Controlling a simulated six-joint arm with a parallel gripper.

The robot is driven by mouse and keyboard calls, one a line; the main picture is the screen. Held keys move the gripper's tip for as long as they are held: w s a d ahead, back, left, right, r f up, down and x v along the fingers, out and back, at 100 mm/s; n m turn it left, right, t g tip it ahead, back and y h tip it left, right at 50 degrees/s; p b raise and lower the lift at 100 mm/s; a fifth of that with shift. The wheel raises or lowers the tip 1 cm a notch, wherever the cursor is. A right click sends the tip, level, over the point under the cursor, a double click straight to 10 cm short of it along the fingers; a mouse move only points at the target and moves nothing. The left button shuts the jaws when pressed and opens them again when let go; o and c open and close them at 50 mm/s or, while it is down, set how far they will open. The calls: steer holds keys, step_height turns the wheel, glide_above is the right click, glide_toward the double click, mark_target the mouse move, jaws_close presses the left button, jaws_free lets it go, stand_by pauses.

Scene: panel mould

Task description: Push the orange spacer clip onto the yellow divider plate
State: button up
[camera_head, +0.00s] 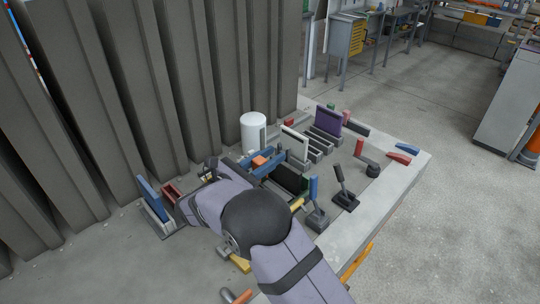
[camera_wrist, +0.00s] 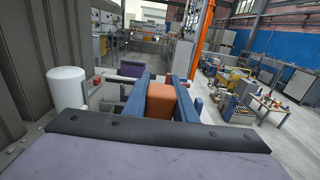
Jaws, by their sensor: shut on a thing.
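My gripper (camera_head: 262,158) is shut on the orange spacer clip (camera_head: 259,161), which sits between its two blue fingers. In the wrist view the clip (camera_wrist: 162,104) is an orange block with the blue fingers on both sides. The clip is held over the left part of the panel mould, left of the black plate; its height above the mould is hard to judge. I cannot clearly make out the yellow divider plate. A yellow piece (camera_head: 297,204) shows right of my arm and another (camera_head: 240,263) below it; my arm hides much there, and I cannot tell whether either is the plate.
A white cylinder (camera_head: 253,132) stands behind the gripper. A white plate (camera_head: 294,143), a purple plate (camera_head: 328,121) and a black plate (camera_head: 288,180) stand upright nearby. A blue plate (camera_head: 150,198) stands at left. Levers (camera_head: 345,188) line the right side. Tall ribbed grey panels rise behind.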

steer(key=shift+f+b, duration=1.05)
steer(key=shift+f, duration=0.9)
